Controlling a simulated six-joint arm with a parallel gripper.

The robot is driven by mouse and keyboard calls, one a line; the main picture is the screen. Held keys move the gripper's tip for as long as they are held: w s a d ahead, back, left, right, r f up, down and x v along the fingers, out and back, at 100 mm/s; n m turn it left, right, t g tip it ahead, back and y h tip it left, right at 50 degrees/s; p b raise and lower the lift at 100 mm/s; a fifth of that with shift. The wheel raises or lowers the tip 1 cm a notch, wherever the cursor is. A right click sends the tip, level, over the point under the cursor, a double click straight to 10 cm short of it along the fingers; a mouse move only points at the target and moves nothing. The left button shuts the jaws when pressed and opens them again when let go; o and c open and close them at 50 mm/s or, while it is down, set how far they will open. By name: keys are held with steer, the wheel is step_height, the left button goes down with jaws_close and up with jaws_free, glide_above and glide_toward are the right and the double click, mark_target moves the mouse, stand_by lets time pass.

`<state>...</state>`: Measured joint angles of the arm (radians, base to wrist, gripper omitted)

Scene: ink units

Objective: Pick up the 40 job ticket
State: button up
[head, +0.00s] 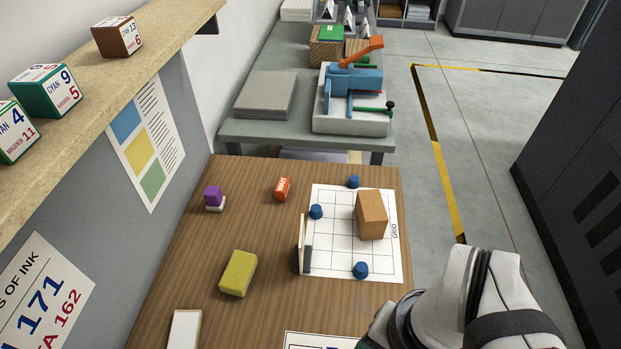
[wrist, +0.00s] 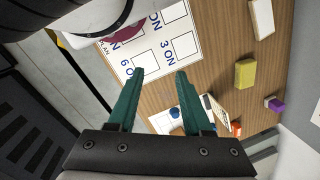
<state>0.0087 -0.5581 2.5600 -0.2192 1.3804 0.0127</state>
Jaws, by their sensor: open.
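No number 40 can be read in either view. A thin upright card in a dark stand (head: 301,258) is edge-on at the left side of the white grid sheet (head: 341,266); its face is hidden, so I cannot tell whether it is the job ticket. A dark upright piece (wrist: 207,103) beside the grid sheet in the wrist view looks like the same card. My gripper (wrist: 161,73) has two teal fingers, apart and empty, above the table near a white sheet with printed boxes (wrist: 157,40). The fingers do not show in the head view.
On the grid sheet are a tan block (head: 371,215) and blue round pieces (head: 360,270). A yellow block (head: 238,273), a white block (head: 185,329), a purple piece (head: 213,196) and an orange piece (head: 283,188) stand around it. A shelf (head: 107,88) with labelled cubes overhangs the left.

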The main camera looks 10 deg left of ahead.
steer(key=shift+c, duration=0.6)
